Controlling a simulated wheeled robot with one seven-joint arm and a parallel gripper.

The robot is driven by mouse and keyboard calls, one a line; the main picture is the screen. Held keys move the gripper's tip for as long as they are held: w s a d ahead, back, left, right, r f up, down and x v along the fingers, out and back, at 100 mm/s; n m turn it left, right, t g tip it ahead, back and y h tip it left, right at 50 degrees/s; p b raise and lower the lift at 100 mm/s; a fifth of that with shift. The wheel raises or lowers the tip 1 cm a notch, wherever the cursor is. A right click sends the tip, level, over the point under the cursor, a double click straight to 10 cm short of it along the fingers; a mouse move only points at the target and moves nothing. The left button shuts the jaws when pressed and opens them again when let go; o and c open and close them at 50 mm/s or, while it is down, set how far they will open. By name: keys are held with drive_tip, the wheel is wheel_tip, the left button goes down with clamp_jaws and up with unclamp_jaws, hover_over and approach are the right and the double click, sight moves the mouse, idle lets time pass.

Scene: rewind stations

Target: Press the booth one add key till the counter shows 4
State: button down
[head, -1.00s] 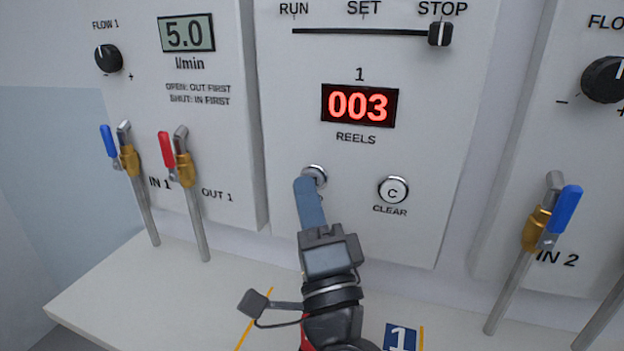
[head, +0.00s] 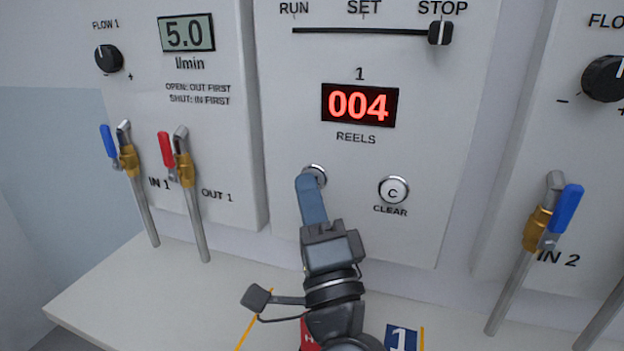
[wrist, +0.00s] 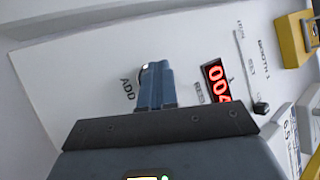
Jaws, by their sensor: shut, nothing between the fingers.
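The booth one counter (head: 360,105) shows 004 in red above the word REELS; it also shows in the wrist view (wrist: 216,82). The add key (head: 317,171) is a round silver button below it, mostly hidden behind my fingers in the head view. In the wrist view the word ADD stands beside my fingertips. My gripper (head: 306,183) is shut and empty, its blue fingers pointing at the key. The fingertips also show in the wrist view (wrist: 155,72). They are at the key's face; I cannot tell whether they touch it.
The clear key (head: 393,190) sits right of the add key. The slider (head: 440,34) is at STOP. The blue IN 1 valve (head: 110,141) and red OUT 1 valve (head: 167,150) are to the left, the blue IN 2 valve (head: 566,207) to the right. A white shelf (head: 140,285) runs below.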

drive_tip(key=shift+s, duration=0.1)
drive_tip(key=shift+s+a+p, duration=0.2)
drive_tip(key=shift+s+p, duration=0.2)
drive_tip(key=shift+s, duration=0.25)
drive_tip(key=s, duration=0.1)
drive_tip(key=s+a+p, duration=0.1)
drive_tip(key=s, duration=0.1)
drive_tip(key=s+p, duration=0.1)
drive_tip(key=shift+s+a, duration=0.35)
drive_tip(key=shift+a, duration=0.05)
idle(0.4)
